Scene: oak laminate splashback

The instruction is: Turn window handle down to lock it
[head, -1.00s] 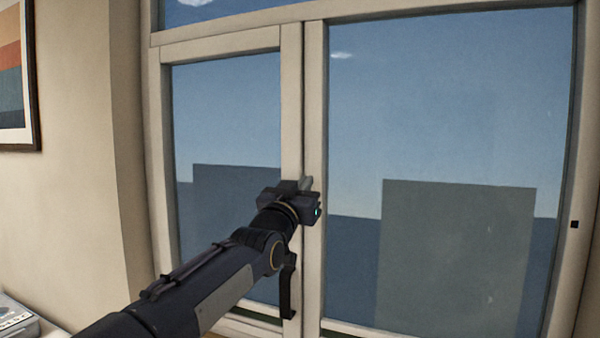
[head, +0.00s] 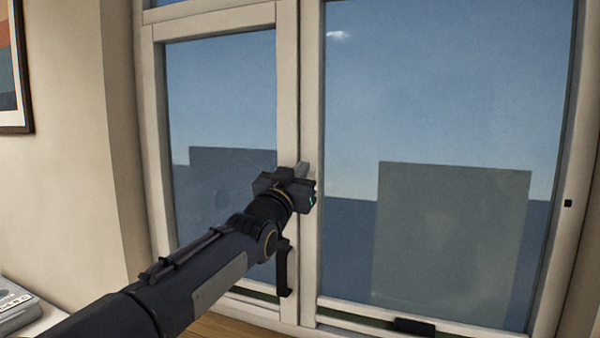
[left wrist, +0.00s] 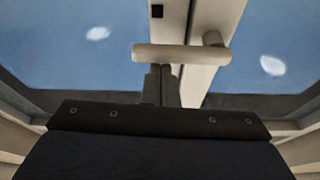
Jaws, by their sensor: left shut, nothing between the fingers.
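The window handle (left wrist: 175,52) is a cream bar, seen in the left wrist view. It lies crosswise over the pale window frame (left wrist: 198,75), with a round pivot post at its right end. In the head view my left gripper hides most or all of it. My left gripper (head: 303,172) is at the middle upright of the window. Its shut fingers (left wrist: 161,82) are empty and end close to the handle's lower edge in the wrist view, left of the pivot. I cannot tell whether they touch it. My right gripper is not in view.
Glass panes (head: 440,100) lie on both sides of the middle upright (head: 289,70). A small dark block (head: 415,327) is on the bottom rail. A grey device (head: 14,305) stands at lower left. A framed picture (head: 12,75) hangs on the left wall.

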